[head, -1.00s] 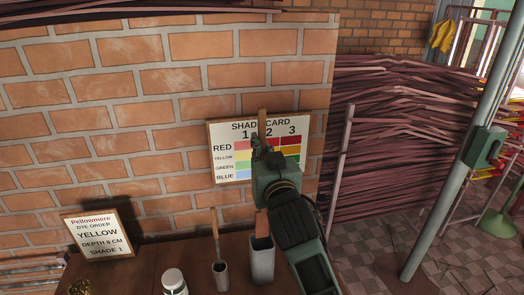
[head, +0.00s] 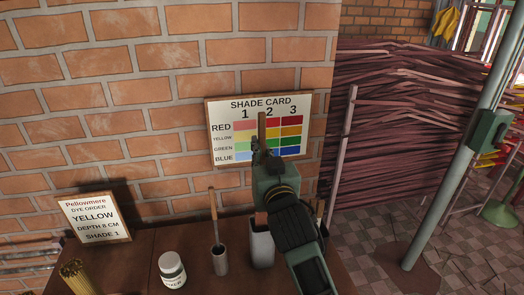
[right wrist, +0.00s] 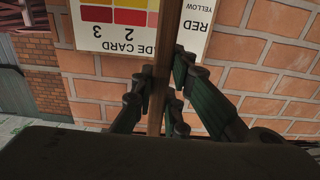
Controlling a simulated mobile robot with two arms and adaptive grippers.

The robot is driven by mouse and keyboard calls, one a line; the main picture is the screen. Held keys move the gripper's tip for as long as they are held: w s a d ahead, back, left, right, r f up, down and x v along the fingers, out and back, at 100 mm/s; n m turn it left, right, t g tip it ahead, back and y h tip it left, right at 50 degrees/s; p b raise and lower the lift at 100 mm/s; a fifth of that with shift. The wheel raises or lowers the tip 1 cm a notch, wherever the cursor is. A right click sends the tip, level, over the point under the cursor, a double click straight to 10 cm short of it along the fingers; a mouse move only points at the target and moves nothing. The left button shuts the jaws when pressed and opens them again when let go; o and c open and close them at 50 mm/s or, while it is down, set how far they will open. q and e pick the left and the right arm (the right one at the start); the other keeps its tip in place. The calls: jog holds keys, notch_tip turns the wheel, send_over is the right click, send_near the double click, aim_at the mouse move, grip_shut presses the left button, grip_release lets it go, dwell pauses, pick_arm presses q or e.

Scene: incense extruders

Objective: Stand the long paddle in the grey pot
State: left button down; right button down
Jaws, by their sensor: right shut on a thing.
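My right gripper (head: 259,148) is shut on a long wooden paddle and holds it upright. The paddle's handle (head: 262,125) sticks up above the fingers in front of the shade card. It also runs between the fingers (right wrist: 165,100) in the right wrist view (right wrist: 160,65). A reddish-brown lower part of the paddle (head: 261,218) shows below the gripper, at the mouth of the tall grey pot (head: 262,250). How deep it reaches inside is hidden. The pot stands on the brown table, partly behind my right arm. My left gripper is out of view.
A small grey cup (head: 220,262) holding a thin stick stands left of the pot. A white jar (head: 172,270), yellowish sticks (head: 77,275) and an order sign (head: 94,219) are farther left. The shade card (head: 222,118) is at the brick wall. A dark item partly shows right of my arm.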

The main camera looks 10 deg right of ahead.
jog(key=shift+f+b, duration=1.2)
jog(key=shift+f, duration=0.95)
jog(key=c, duration=1.7)
grip_release()
jog(key=shift+o, duration=0.2)
jog(key=shift+f, duration=0.1)
jog(key=s, duration=1.2)
